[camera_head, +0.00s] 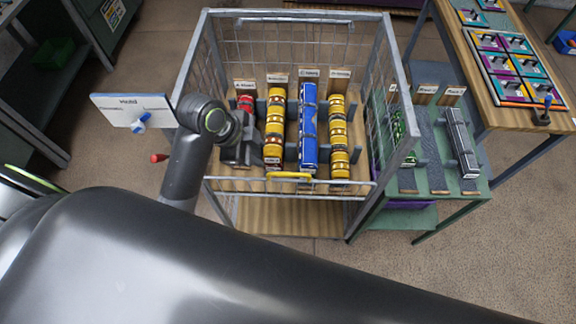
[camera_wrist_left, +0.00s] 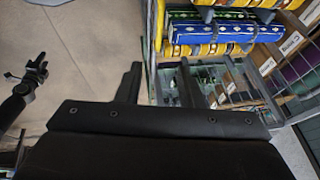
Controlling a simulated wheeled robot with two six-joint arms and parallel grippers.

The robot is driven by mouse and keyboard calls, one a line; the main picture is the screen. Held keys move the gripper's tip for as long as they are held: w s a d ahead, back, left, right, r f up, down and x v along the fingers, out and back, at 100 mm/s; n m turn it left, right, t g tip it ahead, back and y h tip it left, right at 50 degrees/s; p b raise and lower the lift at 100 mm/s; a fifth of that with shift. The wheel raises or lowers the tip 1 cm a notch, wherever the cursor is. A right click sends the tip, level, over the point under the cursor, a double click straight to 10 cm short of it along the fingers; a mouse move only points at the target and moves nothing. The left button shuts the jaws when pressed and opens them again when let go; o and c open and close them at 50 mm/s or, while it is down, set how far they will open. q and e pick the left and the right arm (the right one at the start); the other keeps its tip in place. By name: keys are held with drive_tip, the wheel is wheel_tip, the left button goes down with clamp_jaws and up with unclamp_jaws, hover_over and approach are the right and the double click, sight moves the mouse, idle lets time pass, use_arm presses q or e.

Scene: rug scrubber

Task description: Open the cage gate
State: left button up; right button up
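The cage (camera_head: 392,58) is a tall grey wire frame with a wooden floor. Its gate (camera_head: 235,186) is a low barred panel across the front, with a yellow handle (camera_head: 289,175) at the middle of its top rail. The gate appears to span the front between the posts. My left gripper (camera_head: 245,150) is at the cage's left front, beyond and left of the handle, beside a red item. In the left wrist view its two dark fingers (camera_wrist_left: 160,82) are apart with nothing clearly held between them.
Rows of yellow rolls (camera_head: 274,125) and blue packs (camera_head: 308,125) stand inside the cage. A white sign board (camera_head: 130,101) is at left. A green table (camera_head: 408,180) stands close on the right, with a wooden bench (camera_head: 500,115) beyond. Floor is clear at lower right.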

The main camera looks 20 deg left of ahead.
sight(287, 174)
use_arm(q)
drive_tip(key=p+x, duration=0.2)
drive_tip(key=x, duration=1.3)
drive_tip(key=shift+a+f, duration=0.15)
drive_tip(key=shift+f, duration=0.1)
drive_tip(key=shift+x, duration=0.85)
clamp_jaws()
